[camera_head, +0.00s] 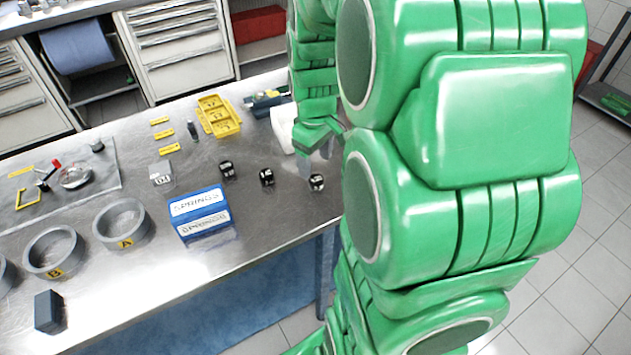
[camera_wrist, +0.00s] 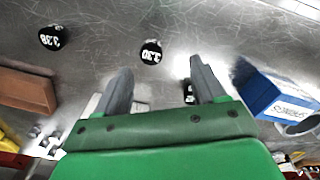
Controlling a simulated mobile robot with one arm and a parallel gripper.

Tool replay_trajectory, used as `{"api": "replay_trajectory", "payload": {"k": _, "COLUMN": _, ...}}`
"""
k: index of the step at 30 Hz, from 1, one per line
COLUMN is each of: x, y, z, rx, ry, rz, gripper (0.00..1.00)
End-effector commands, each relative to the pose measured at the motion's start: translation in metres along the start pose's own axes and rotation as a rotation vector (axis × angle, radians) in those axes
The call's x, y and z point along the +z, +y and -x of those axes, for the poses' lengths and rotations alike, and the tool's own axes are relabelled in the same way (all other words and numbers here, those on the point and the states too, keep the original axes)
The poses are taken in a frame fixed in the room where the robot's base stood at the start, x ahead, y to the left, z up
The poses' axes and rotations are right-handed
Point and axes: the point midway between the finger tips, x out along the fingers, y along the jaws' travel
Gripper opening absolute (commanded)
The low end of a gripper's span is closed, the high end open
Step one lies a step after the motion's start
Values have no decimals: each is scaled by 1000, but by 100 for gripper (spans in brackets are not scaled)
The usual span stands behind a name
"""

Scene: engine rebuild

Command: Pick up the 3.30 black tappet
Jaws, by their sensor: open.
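The 3.30 black tappet (camera_wrist: 151,52) sits on the metal bench in the wrist view, its white number showing. It lies just beyond my gripper (camera_wrist: 160,74), whose two grey fingers are apart with nothing held between them. A 3.38 black tappet (camera_wrist: 53,37) is to its left, and a third dark tappet (camera_wrist: 188,92) is partly hidden by the right finger, its number unreadable. In the head view, three black tappets stand in a row; the middle one (camera_head: 267,177) appears to be the 3.30. My gripper (camera_head: 318,148) is above the bench behind the rightmost tappet, partly hidden by my arm.
A blue SPRINGS box (camera_head: 199,208) stands left of the tappets, with grey rings (camera_head: 121,224) farther left. A yellow tray (camera_head: 219,117) and a white object (camera_head: 283,128) are behind them. The bench's front edge is near the row.

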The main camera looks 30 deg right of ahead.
Motion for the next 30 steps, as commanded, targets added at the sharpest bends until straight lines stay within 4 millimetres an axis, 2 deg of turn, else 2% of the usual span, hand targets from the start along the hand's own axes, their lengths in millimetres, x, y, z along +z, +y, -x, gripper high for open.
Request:
{"api": "replay_trajectory", "payload": {"k": 3, "x": -3, "y": 12, "z": -7, "rx": 2, "ry": 3, "rz": 15, "gripper": 70}}
{"api": "replay_trajectory", "payload": {"k": 6, "x": -4, "y": 16, "z": -10, "rx": 4, "ry": 5, "rz": 21, "gripper": 70}}
{"api": "replay_trajectory", "payload": {"k": 20, "x": -6, "y": 16, "z": -43, "rx": 4, "ry": 3, "rz": 24, "gripper": 70}}
{"api": "replay_trajectory", "payload": {"k": 30, "x": -10, "y": 16, "z": -80, "rx": 4, "ry": 5, "rz": 22, "gripper": 70}}
